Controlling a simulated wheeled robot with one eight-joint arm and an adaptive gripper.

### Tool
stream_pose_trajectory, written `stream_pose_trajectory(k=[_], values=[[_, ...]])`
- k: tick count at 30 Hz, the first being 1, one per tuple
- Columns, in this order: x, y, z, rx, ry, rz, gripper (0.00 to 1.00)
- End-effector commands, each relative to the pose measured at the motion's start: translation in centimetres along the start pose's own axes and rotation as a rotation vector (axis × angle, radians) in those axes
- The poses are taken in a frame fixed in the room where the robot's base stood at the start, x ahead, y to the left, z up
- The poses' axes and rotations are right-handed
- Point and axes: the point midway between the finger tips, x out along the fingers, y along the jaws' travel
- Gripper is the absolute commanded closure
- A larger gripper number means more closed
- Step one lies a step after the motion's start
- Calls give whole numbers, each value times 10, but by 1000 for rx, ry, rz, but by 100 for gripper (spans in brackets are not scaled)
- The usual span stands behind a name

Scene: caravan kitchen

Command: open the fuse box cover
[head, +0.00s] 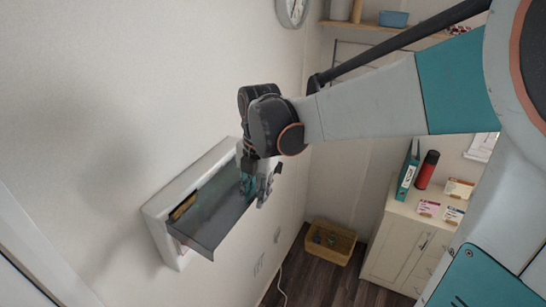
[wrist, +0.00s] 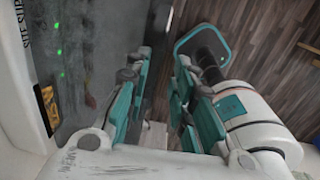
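The fuse box (head: 160,222) is a white frame on the wall at the left of the head view. Its smoky grey cover (head: 208,225) stands out from the frame at an angle, with a gap showing a yellow label inside. My gripper (head: 260,187) is at the cover's outer right part. In the wrist view its teal-padded fingers (wrist: 158,105) are apart, with floor visible between them. The grey fuse box face (wrist: 85,55) with green lights lies left of the fingers. I cannot tell which side of the cover the left finger is on, or whether it touches.
A cream cabinet (head: 395,245) with a teal binder (head: 407,175) and red flask (head: 428,169) stands at the right. A yellow crate (head: 330,242) sits on the wooden floor below. A shelf (head: 370,26) and clock (head: 292,10) are above.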

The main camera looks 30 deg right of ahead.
Motion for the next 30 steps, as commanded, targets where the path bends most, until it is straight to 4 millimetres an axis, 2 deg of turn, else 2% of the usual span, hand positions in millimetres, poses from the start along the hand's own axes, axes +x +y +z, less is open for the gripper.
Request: stream_pose_trajectory(k=[8, 21, 27, 30], values=[[-10, -1, -2, -1, 0, 1, 77], [-89, -2, -1, 1, 0, -1, 77], [-113, -2, -1, 0, 0, 0, 77], [-118, -2, -1, 0, 0, 0, 77]])
